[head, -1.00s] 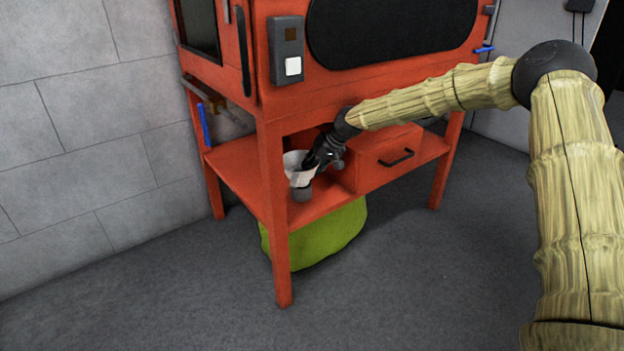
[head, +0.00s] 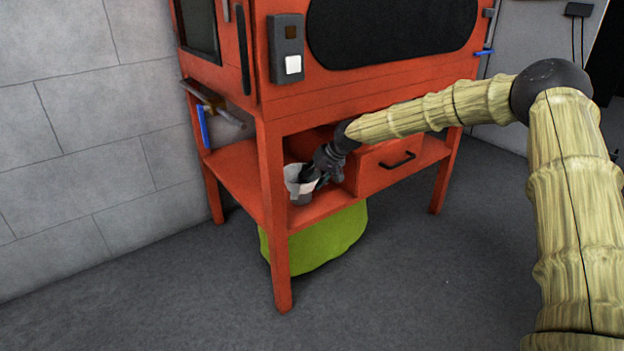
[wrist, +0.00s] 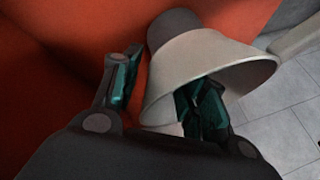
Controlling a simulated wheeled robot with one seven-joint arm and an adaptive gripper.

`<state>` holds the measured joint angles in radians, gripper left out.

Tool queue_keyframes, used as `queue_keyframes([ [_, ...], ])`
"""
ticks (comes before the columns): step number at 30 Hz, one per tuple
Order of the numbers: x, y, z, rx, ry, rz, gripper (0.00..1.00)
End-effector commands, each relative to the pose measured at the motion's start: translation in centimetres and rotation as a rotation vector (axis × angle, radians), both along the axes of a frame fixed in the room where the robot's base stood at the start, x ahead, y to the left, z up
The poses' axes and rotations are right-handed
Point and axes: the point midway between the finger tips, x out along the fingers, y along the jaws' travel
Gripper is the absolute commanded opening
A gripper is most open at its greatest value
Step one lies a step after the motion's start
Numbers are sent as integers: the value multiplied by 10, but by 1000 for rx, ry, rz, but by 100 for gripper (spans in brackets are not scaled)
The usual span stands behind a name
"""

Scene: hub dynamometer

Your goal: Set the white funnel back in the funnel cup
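The white funnel (head: 296,178) is on the lower shelf of the orange bench, wide end up. Its narrow end meets the dark grey funnel cup (head: 301,198) and is hidden there. The wrist view shows the funnel (wrist: 185,65) against the cup (wrist: 172,24). My gripper (head: 312,177) is at the funnel's right side. In the wrist view my gripper (wrist: 162,92) straddles the funnel wall, with one finger inside the mouth and the other outside. A gap shows between the outer finger and the wall, so the fingers are open.
The orange bench (head: 278,245) has a front leg left of the cup and a drawer (head: 392,163) to the right. The upper cabinet overhangs the shelf. A green rounded object (head: 325,238) is below the shelf. Open floor lies in front.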

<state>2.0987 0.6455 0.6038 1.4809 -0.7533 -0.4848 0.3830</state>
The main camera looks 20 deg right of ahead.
Motion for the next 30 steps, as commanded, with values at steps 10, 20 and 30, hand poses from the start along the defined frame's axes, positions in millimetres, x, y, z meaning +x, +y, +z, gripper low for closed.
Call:
queue_keyframes([
  [10, -1, -1, 8, 0, -2, -1, 43],
  [20, -24, -21, 56, 0, -2, -1, 43],
  [30, -46, -39, 96, 1, -1, -1, 43],
])
